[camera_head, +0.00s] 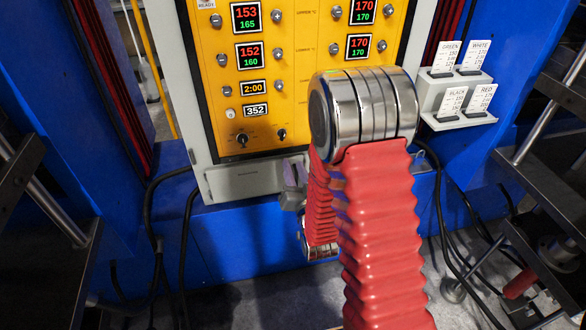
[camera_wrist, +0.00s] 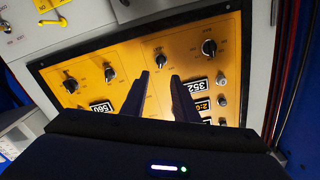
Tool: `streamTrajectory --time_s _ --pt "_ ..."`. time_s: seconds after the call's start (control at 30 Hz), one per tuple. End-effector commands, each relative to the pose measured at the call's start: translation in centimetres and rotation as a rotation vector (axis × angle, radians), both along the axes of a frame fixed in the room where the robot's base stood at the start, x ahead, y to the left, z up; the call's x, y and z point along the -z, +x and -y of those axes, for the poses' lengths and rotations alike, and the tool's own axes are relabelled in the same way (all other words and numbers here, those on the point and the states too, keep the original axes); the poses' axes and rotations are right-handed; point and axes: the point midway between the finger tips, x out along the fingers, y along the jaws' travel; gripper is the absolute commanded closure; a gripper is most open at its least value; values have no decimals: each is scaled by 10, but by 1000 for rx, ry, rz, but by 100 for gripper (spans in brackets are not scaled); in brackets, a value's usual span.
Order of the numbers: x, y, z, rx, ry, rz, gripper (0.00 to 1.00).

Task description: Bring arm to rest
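My arm (camera_head: 385,230), with red ribbed sleeves and silver joints, reaches up the middle of the head view and folds back down toward the press. In the wrist view my gripper (camera_wrist: 160,76) has two dark fingers standing apart with nothing between them. It is open and points at the yellow control panel (camera_wrist: 135,65), which looks upside down there. A black knob (camera_wrist: 161,62) shows just beyond the gap between the fingertips. I cannot tell whether the fingers touch the panel. In the head view the arm's far end is partly hidden behind the red sleeve.
The yellow panel (camera_head: 293,100) carries lit displays and knobs. A grey holder (camera_head: 455,100) with labelled cards is at right. Blue press frame (camera_head: 235,240) stands behind. Black cables (camera_head: 155,235) hang at both sides. Dark racks (camera_head: 555,165) stand at the edges.

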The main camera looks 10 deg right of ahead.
Motion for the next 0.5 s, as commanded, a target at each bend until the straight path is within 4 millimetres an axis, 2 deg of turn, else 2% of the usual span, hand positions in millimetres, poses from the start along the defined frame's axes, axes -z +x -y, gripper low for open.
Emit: streamTrajectory --time_s 0.37,0.5 --pt "0 0 -2 -4 -6 -1 73" --pt "14 0 -2 -5 -24 -55 73"
